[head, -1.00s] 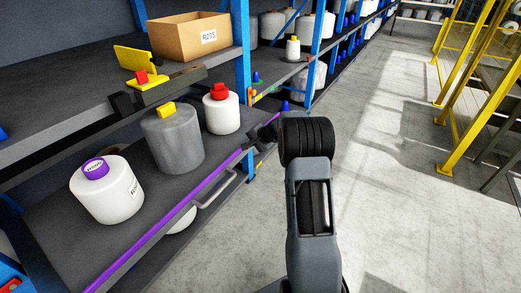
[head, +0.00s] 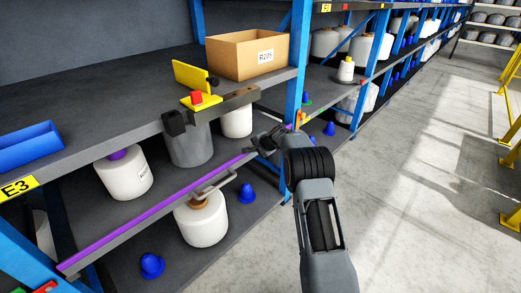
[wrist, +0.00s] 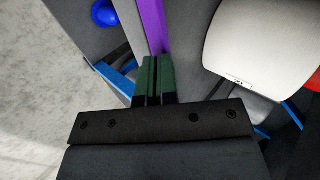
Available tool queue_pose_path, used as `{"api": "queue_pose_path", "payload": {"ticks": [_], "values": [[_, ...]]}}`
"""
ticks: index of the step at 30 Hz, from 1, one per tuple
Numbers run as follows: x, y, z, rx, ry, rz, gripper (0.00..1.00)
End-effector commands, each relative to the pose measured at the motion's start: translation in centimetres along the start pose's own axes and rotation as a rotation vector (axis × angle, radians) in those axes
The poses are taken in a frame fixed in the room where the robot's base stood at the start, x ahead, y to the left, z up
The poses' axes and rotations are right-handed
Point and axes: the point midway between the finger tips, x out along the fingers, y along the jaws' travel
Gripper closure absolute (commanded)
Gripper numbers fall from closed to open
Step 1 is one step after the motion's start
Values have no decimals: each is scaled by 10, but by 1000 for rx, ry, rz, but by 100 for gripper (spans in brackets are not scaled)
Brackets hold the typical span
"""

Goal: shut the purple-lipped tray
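The purple-lipped tray is a dark pull-out shelf under the upper shelf; its purple lip (head: 150,213) runs along the front edge, with a grey bar handle (head: 216,186) on it. A white bobbin with a purple top (head: 124,176), a grey bobbin (head: 190,147) and another white bobbin (head: 237,121) stand on the tray, partly under the upper shelf. My gripper (head: 272,140) is at the lip's right end, away from the handle. In the wrist view its green fingers (wrist: 154,80) are together with nothing visible between them, close against the purple lip (wrist: 152,25); contact is unclear.
The upper shelf holds a cardboard box (head: 247,54), a blue bin (head: 28,147) and a yellow bracket (head: 194,88). Below the tray are a white bobbin (head: 201,222) and blue cones (head: 152,265). A blue post (head: 297,75) stands beside my gripper.

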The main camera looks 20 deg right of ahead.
Motion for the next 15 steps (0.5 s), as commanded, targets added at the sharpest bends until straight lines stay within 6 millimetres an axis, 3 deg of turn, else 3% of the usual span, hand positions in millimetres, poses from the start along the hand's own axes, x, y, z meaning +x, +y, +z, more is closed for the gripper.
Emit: {"api": "queue_pose_path", "payload": {"ticks": [15], "values": [[6, -5, 4, -1, 0, 0, 100]]}}
